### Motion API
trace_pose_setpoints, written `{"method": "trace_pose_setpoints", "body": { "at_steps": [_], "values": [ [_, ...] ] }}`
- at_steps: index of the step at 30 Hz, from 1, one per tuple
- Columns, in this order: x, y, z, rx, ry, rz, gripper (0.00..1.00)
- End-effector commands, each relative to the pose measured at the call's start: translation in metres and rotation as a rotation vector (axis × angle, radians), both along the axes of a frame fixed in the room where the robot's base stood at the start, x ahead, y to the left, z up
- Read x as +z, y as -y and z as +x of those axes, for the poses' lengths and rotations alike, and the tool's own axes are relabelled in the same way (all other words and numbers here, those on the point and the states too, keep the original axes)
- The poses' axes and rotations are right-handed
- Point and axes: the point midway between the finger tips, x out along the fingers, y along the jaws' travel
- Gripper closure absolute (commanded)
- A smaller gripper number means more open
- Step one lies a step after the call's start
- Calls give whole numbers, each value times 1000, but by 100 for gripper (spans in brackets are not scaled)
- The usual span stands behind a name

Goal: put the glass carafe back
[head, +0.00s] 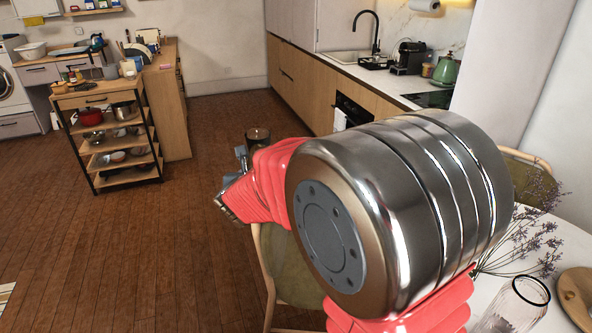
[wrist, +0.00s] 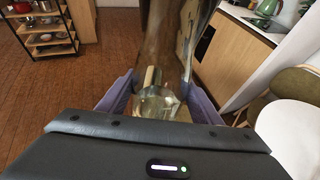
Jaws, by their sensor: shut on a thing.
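My gripper (wrist: 160,98) is shut on the glass carafe (wrist: 155,103), a clear, see-through vessel between its two purple fingers in the wrist view. The carafe's far part blurs into the brown floor behind it. In the head view my arm hides most of the gripper. Only a dark, see-through top of the carafe (head: 257,134) shows above the arm, held over the floor left of the counter.
A shelf trolley (head: 108,140) with pots stands at the back left. The kitchen counter (head: 375,80) with sink, coffee machine (head: 408,58) and green kettle (head: 445,70) runs along the right. A clear glass vessel (head: 515,308) and lavender (head: 525,240) are at the white table. Open floor lies left.

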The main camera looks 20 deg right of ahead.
Motion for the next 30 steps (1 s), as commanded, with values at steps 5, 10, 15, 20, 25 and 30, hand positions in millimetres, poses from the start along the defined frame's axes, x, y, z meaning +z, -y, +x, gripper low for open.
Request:
{"method": "trace_pose_setpoints", "body": {
  "at_steps": [5,10,15,20,25,30],
  "values": [
    [5,-49,-6,130,4,-1,93],
    [5,-66,-9,177,4,-1,93],
    [5,-66,-9,179,4,-1,93],
    [5,-66,-9,178,4,-1,93],
    [5,-66,-9,178,4,-1,93],
    [5,-70,-9,184,4,-1,93]
  ]
}}
